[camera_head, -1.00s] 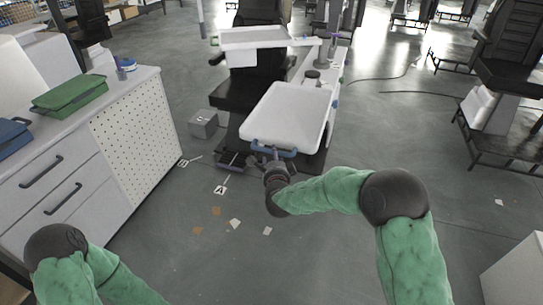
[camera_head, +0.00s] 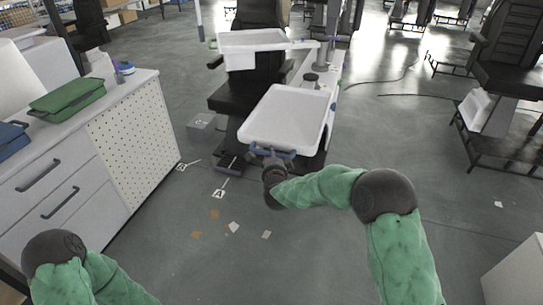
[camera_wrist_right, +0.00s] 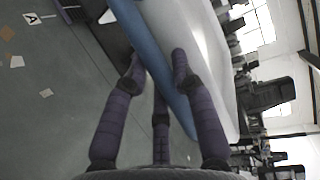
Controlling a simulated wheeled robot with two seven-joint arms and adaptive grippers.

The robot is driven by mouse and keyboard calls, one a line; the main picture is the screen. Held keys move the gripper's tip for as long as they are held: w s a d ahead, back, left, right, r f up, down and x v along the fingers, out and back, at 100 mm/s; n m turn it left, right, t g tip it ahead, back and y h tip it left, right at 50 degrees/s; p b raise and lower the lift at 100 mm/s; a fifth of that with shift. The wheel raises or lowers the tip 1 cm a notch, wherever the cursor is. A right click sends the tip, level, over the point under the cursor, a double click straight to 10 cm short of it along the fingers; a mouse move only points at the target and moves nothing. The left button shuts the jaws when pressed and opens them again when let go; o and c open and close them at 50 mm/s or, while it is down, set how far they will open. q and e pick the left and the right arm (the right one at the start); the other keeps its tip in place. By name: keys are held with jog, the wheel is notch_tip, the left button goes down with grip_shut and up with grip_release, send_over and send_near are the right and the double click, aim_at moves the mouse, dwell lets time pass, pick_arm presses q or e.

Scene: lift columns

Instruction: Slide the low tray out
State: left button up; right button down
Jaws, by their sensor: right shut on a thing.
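The low tray (camera_head: 285,117) is white with a raised rim and a blue handle (camera_head: 272,151) along its near edge, in the middle of the head view. My right gripper (camera_head: 275,163) is at that handle, shut on it. In the right wrist view, the blue handle (camera_wrist_right: 165,60) runs diagonally between the purple fingers of my right gripper (camera_wrist_right: 157,65), with the white tray (camera_wrist_right: 205,60) beyond it. My left arm shows at the lower left of the head view; its gripper is out of the picture.
A higher white tray (camera_head: 254,40) sits behind, near a black chair (camera_head: 236,97). A white cabinet (camera_head: 60,175) with a green case (camera_head: 67,100) stands at left. A grey box (camera_head: 201,127) lies on the floor. The floor in front is mostly open, with small scraps.

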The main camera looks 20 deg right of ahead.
jog(key=s+a, duration=0.8)
jog(key=s, duration=0.4)
jog(key=shift+s+a, duration=0.1)
jog(key=c, duration=1)
grip_release()
jog(key=v, duration=1.2)
